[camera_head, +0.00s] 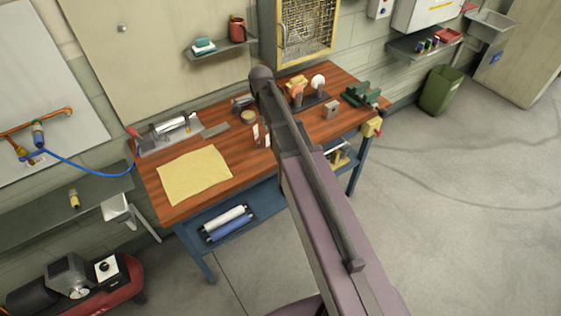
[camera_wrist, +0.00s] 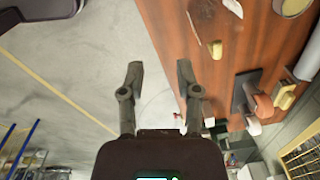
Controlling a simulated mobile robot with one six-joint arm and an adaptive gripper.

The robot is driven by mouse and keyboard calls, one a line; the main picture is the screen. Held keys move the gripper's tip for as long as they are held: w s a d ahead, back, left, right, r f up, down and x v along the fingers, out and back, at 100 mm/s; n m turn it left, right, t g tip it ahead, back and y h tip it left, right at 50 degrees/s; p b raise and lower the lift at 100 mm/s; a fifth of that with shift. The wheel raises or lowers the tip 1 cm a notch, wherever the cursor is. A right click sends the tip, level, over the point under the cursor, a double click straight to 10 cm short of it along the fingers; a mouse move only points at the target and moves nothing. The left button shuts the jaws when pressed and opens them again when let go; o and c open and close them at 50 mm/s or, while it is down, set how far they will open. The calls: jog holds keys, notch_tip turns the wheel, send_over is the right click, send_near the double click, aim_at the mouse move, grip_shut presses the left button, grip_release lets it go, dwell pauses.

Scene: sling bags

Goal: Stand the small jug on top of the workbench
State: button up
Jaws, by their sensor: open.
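A small red-brown jug (camera_head: 237,29) stands upright on a grey wall shelf (camera_head: 221,48), beside some teal and white folded items. The workbench (camera_head: 165,208) has a reddish wooden top on a blue frame; its top also fills the right of the wrist view (camera_wrist: 185,45). My gripper (camera_wrist: 159,72) is open and empty in the wrist view, with bare floor behind its fingers and the bench edge close to the right finger. In the head view my arm hides part of the bench, and the gripper cannot be made out. The jug does not show in the wrist view.
On the bench lie a yellow cloth (camera_head: 194,175), a metal tool (camera_head: 170,135) at the left, a bench grinder (camera_head: 309,92) and a green vise (camera_head: 362,93). Bare wood shows between cloth and grinder. A green bin (camera_head: 440,90) stands right of the bench.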

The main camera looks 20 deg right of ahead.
jog(key=s+n, duration=1.7)
jog(key=s, duration=0.3)
jog(key=shift+s+d, duration=0.25)
